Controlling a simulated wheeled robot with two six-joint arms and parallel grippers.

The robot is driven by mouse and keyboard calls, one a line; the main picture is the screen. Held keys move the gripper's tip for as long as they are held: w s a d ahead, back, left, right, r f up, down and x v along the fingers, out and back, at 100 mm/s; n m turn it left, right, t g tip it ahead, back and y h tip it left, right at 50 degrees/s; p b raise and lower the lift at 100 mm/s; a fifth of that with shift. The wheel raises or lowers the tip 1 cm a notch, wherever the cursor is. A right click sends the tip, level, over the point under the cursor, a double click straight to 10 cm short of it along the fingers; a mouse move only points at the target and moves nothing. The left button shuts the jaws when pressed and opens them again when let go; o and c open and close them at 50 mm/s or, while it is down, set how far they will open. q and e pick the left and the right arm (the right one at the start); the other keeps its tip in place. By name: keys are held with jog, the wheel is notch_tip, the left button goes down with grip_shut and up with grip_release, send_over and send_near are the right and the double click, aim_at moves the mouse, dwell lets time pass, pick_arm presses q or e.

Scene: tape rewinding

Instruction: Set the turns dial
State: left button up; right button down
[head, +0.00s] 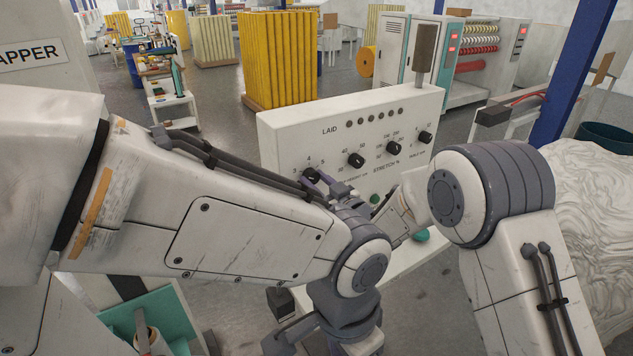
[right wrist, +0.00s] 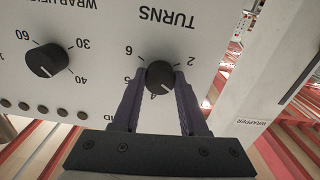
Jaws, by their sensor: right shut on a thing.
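The turns dial is a black round knob (right wrist: 160,76) under the upside-down word TURNS in the right wrist view. It is the leftmost knob (head: 311,174) on the panel in the head view. My right gripper (right wrist: 159,82) is shut on this knob, with one purple finger on each side. Its white mark points to the lower right in the wrist view, between 2 and 4; the right finger covers the scale there. In the head view my right gripper (head: 318,184) is partly hidden by my left arm. My left gripper's fingers cannot be made out.
The white panel (head: 284,135) also carries several other knobs, such as the second knob (head: 356,159), and a row of small dark lights. My left arm crosses close in front of the panel's lower left. Yellow stacks (head: 280,60) and machines stand well behind.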

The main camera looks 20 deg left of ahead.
jog(key=shift+a+f+m+b, duration=0.1)
jog(key=shift+f+m+b, duration=0.1)
jog(key=shift+m+b, duration=0.9)
jog(key=m+b, duration=0.1)
jog(key=m, duration=0.1)
jog(key=shift+s+m+b, duration=0.1)
jog(key=shift+m+b, duration=0.2)
jog(key=shift+b, duration=0.05)
jog(key=m+b, duration=0.1)
jog(key=m, duration=0.2)
jog(key=shift+r, duration=0.15)
jog(key=shift+m+b, duration=0.45)
jog(key=shift+m, duration=1.35)
jog(key=shift+c, duration=2.2)
grip_release()
jog(key=shift+a, duration=0.1)
